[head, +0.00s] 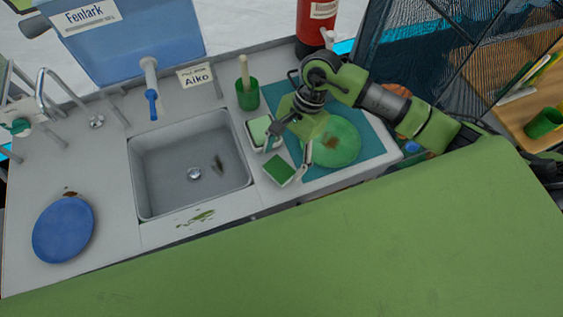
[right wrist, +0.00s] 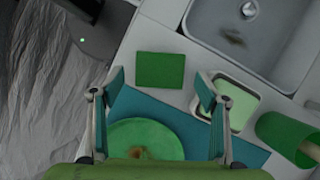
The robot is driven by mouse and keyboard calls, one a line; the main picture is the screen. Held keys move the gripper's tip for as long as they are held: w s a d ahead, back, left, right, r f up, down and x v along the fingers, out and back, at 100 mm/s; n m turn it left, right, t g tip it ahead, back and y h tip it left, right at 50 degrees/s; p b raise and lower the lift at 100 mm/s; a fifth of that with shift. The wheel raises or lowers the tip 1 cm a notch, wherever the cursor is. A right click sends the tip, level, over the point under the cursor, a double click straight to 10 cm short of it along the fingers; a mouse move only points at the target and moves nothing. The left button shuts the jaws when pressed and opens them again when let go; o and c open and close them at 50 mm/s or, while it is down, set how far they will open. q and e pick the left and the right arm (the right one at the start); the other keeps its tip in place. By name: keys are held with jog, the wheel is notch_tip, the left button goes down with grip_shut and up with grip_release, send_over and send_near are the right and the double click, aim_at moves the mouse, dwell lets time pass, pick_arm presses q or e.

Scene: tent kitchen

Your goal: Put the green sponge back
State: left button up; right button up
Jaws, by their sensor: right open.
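The green sponge (head: 279,170) lies on the grey counter between the sink and the teal mat, near the front edge. My right gripper (head: 285,162) is open above the counter with its fingers pointing down towards the sponge. In the right wrist view the sponge (right wrist: 160,70) shows whole, a little beyond the gap between the open fingertips (right wrist: 160,84), with nothing between them. A white-rimmed dish with a pale green inside (head: 258,131) stands just behind the sponge; it also shows beside the right finger in the right wrist view (right wrist: 240,103). My left gripper is out of view.
A green plate (head: 345,142) with a brown stain lies on the teal mat (head: 366,134). A green cup with a brush (head: 247,97) stands behind the dish.

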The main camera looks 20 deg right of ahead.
jog(key=b+v, duration=0.3)
jog(key=v, duration=0.6)
jog(key=shift+d+r, duration=0.2)
jog(key=shift+r, duration=0.15)
